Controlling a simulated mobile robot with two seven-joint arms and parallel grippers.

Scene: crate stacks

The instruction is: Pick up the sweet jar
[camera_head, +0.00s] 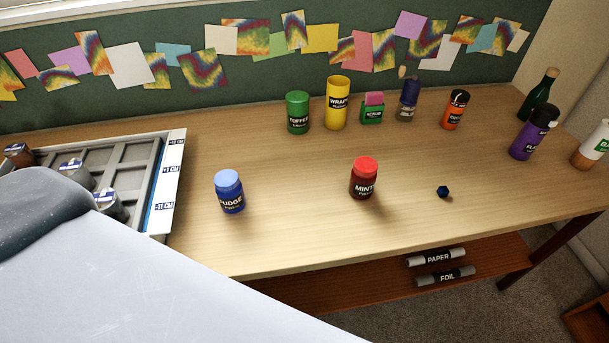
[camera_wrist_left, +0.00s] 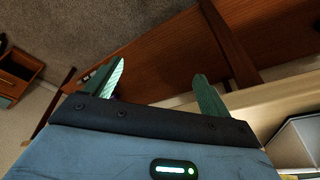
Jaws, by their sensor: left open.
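Three jars carry sweet names in the head view. A blue jar with a light blue lid, labelled FUDGE (camera_head: 230,193), stands upright at the table's front left. A green jar labelled TOFFEE (camera_head: 298,113) stands upright at the back. My left gripper (camera_wrist_left: 158,70) shows in the left wrist view with its two fingers apart and nothing between them. No jar shows in that view. In the head view my grey arm covers the lower left and no gripper is seen.
A grey compartment tray (camera_head: 176,170) holding several small jars is at the left, partly behind my arm. A yellow WRAPS tube (camera_head: 337,103), other containers and a dark bottle (camera_head: 540,97) line the back and right. A small blue piece (camera_head: 443,191) lies right of MINT. PAPER and FOIL rolls (camera_head: 436,257) lie below.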

